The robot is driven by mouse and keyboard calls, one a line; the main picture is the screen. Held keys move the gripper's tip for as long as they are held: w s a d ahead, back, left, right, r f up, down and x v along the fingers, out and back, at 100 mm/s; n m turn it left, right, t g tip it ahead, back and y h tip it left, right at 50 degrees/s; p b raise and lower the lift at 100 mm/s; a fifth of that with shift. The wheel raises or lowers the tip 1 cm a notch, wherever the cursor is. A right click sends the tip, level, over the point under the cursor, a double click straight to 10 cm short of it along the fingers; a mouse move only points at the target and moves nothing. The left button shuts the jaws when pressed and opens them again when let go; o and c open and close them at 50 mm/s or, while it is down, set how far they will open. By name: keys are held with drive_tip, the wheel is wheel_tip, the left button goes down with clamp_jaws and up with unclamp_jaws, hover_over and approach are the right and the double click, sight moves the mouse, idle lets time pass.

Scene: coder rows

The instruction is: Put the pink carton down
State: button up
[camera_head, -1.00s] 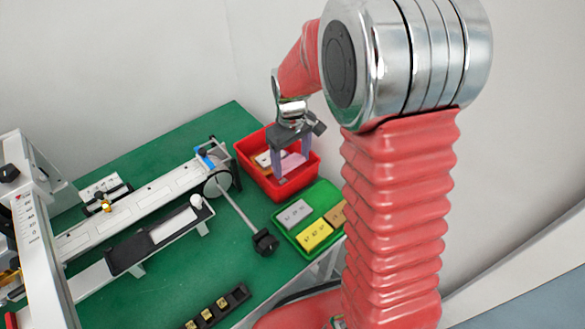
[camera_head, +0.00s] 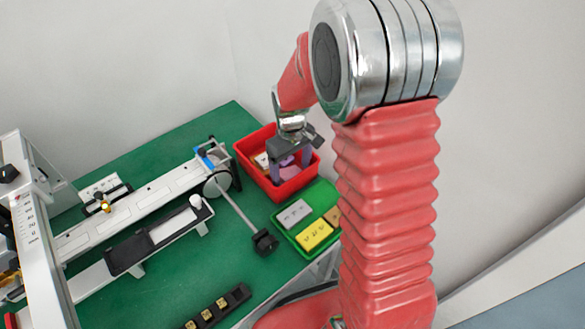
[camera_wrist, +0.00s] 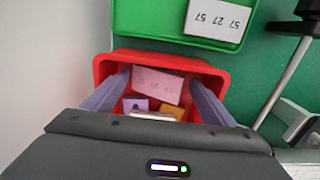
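The pink carton (camera_wrist: 158,85) lies inside the red bin (camera_wrist: 215,76), with dark print on its face. It sits between my gripper's fingertips, with a small gap at the right finger. It also shows in the head view as a small pink patch (camera_head: 289,172), partly hidden by the fingers. My gripper (camera_wrist: 160,78) points down into the red bin, its two lavender fingers spread apart. In the head view my gripper (camera_head: 291,170) is over the bin, which also shows there (camera_head: 244,158). Whether the carton lies flat cannot be told.
A lavender box (camera_wrist: 135,104), an orange box (camera_wrist: 172,109) and a white one share the red bin. A green tray (camera_head: 290,235) with grey, yellow and brown cartons stands beside it. A black-ended rod (camera_head: 265,243) and a rail (camera_head: 145,205) are on the green table.

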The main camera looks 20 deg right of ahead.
sight(291, 176)
drive_tip(key=shift+o, duration=1.1)
drive_tip(key=shift+r, duration=0.1)
wheel_tip(291, 176, up, 12)
drive_tip(key=shift+r, duration=0.15)
drive_tip(key=shift+s, duration=0.1)
